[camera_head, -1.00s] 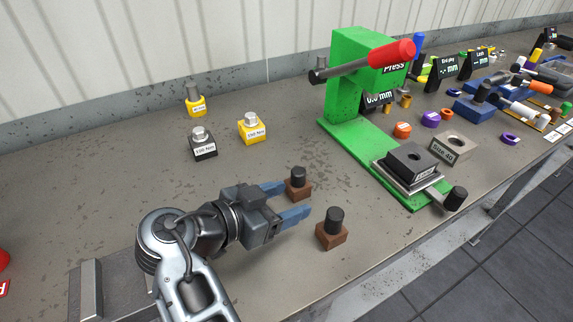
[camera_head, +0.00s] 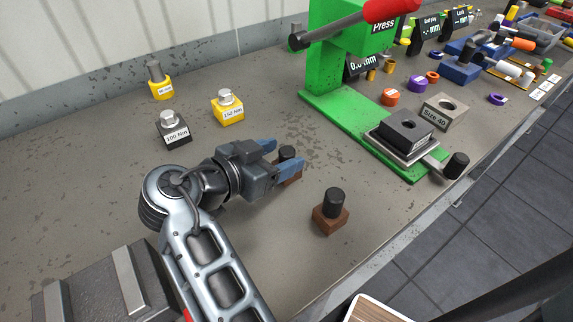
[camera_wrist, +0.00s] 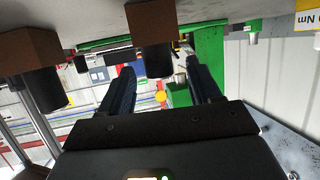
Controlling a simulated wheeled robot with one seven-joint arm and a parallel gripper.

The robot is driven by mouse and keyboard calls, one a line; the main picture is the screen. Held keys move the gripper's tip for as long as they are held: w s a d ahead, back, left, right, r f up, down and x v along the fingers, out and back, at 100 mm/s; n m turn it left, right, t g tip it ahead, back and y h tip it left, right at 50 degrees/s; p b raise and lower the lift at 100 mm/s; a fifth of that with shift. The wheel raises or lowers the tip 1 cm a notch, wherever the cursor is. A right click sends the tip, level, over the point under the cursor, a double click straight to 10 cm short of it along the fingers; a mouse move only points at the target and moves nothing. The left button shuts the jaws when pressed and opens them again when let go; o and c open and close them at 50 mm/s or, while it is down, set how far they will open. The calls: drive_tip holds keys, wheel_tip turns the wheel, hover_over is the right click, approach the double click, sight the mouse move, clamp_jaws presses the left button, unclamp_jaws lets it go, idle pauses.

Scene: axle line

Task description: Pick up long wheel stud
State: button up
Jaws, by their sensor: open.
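Two black cylindrical studs stand upright on small brown blocks on the bench. The nearer stud (camera_head: 334,201) is on a block (camera_head: 330,220) to the right of my gripper. The other stud (camera_head: 287,153) is at my gripper (camera_head: 287,156), its block partly hidden by a finger. My gripper is open, with its blue fingers on either side of that stud. In the wrist view, which is upside down, this stud (camera_wrist: 153,60) hangs between the fingertips (camera_wrist: 162,66), and the nearer stud (camera_wrist: 43,90) is at the left. I cannot tell surely which stud is the long one.
A green press (camera_head: 325,75) with a red-handled lever stands at the back right, a grey block on its base. Torque blocks marked in Nm, yellow (camera_head: 228,112) and black (camera_head: 173,132), sit at the back left. The bench (camera_head: 90,175) around them is clear.

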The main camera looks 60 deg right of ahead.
drive_tip(key=shift+b+x, duration=0.5)
drive_tip(key=shift+x, duration=0.8)
drive_tip(key=shift+c, duration=0.2)
drive_tip(key=c, duration=1.1)
drive_tip(key=shift+r, duration=0.1)
